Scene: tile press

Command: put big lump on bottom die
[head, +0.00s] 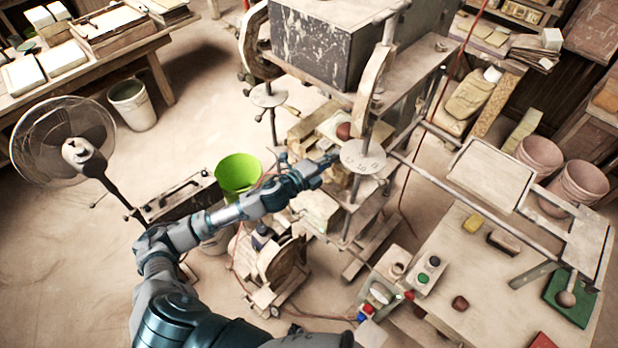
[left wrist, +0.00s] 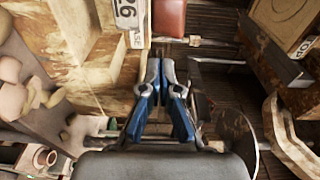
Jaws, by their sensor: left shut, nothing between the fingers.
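A rounded reddish-brown lump (head: 344,131) sits on or against a pale block in the press, just beyond my left gripper. The pale block (head: 328,124) looks like the bottom die, but the press frame and the round plate partly hide it. My left gripper (head: 330,159) is shut and empty at the press, just in front of the lump. In the left wrist view its blue fingers (left wrist: 154,72) are together, with a reddish-brown piece (left wrist: 169,18) ahead of them. I cannot tell for sure whether that piece is the lump. My right gripper is not in view.
A round marked plate (head: 363,158) and press rods stand close right of my left gripper. A green bucket (head: 238,172) stands left.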

